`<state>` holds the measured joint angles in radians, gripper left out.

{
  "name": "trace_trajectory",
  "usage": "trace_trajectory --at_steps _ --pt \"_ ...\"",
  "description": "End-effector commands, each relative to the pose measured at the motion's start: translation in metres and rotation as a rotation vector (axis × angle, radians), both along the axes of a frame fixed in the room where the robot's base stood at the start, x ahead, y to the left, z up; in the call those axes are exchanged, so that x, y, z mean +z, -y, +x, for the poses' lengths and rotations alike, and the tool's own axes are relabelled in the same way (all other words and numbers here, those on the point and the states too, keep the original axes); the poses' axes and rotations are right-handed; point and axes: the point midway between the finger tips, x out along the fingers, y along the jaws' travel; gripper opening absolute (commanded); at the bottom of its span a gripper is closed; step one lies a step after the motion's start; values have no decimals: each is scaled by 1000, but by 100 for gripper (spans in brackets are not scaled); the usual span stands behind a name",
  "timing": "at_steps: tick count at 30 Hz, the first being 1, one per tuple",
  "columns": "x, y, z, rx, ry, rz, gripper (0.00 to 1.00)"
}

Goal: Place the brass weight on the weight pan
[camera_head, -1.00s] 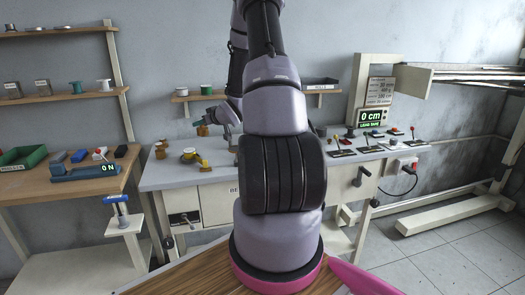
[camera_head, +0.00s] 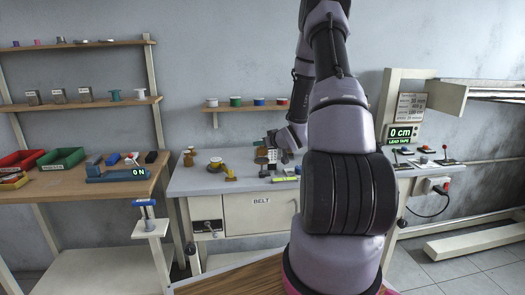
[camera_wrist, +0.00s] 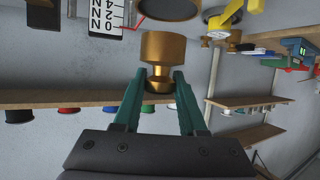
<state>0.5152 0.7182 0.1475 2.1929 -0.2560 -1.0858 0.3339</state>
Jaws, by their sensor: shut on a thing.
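My gripper (camera_wrist: 161,88) is shut on a brass weight (camera_wrist: 163,48) in the wrist view. The teal fingers grip its narrow neck, and the wide body points to the top of the picture. Near the top of the wrist view are the scale marked N (camera_wrist: 105,14) and a round brass piece (camera_wrist: 170,8), cut by the frame edge. I cannot tell for sure whether that piece is the weight pan.
Other brass weights (camera_head: 189,158) stand at the bench's left end, near a yellow tool (camera_head: 229,172). A shelf with coloured spools (camera_head: 235,102) hangs behind the bench.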

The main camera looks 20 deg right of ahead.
Motion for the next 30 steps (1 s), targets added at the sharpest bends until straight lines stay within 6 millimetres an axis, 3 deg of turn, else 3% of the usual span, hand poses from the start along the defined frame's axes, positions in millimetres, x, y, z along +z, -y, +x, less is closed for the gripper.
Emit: trace_trajectory --at_steps 5,16,17,19,30 --pt "-26 0 0 0 -1 1 0" --pt "-30 0 0 0 0 1 0" --pt "-31 0 0 0 -1 1 45" --pt "-30 0 0 0 -1 1 71" --pt "-27 0 0 0 0 0 71"
